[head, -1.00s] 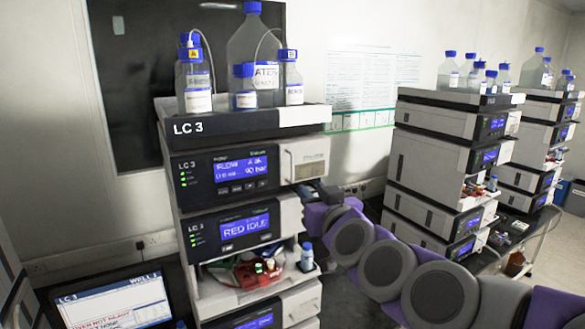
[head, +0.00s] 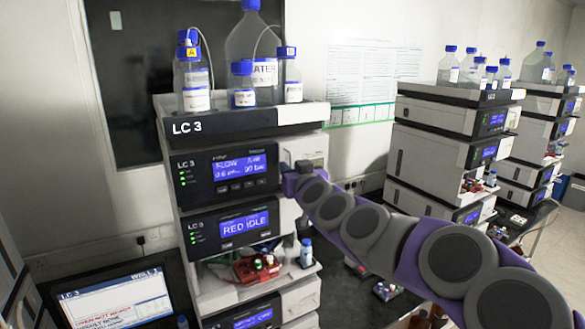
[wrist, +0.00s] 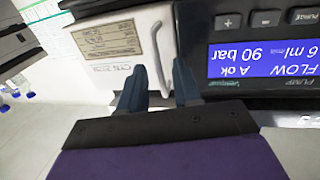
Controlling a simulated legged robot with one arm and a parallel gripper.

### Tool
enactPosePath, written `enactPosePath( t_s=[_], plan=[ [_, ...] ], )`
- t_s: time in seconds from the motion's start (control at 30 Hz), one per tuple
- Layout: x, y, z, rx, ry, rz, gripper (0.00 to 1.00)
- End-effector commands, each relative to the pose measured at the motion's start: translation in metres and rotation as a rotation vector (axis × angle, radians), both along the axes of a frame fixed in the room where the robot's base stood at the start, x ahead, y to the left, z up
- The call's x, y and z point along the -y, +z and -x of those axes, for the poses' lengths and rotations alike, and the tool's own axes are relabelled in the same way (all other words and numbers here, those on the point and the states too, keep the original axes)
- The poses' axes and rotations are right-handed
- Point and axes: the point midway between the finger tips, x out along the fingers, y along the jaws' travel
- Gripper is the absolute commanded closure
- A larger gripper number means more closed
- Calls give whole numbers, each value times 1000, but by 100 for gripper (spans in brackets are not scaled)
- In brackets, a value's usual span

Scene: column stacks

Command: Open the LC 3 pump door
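The LC 3 pump (head: 229,172) is the upper module of the near stack, with a lit FLOW display. Its white door (head: 303,149) is on the module's right and looks shut. In the wrist view, which is upside down, the door (wrist: 112,80) carries a label and a pale bar handle (wrist: 157,55). My gripper (head: 296,178) is at the door's front, partly hiding it in the head view. In the wrist view my gripper (wrist: 159,82) is open, with the handle's near end between its two dark blue fingertips. Contact cannot be told.
Bottles (head: 254,60) stand on the LC 3 stack's top tray. A laptop (head: 112,297) is at lower left. More stacks (head: 440,150) stand to the right.

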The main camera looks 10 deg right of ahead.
Motion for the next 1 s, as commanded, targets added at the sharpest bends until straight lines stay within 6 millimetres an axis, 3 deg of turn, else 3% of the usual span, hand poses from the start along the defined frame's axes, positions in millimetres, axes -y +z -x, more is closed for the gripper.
enactPosePath(
  t_s=[0.37,0.7,1.0],
  plan=[
    [-1,0,-4,0,1,0,68],
    [-1,0,-4,0,1,0,100],
    [-1,0,-4,0,1,0,100]
  ],
)
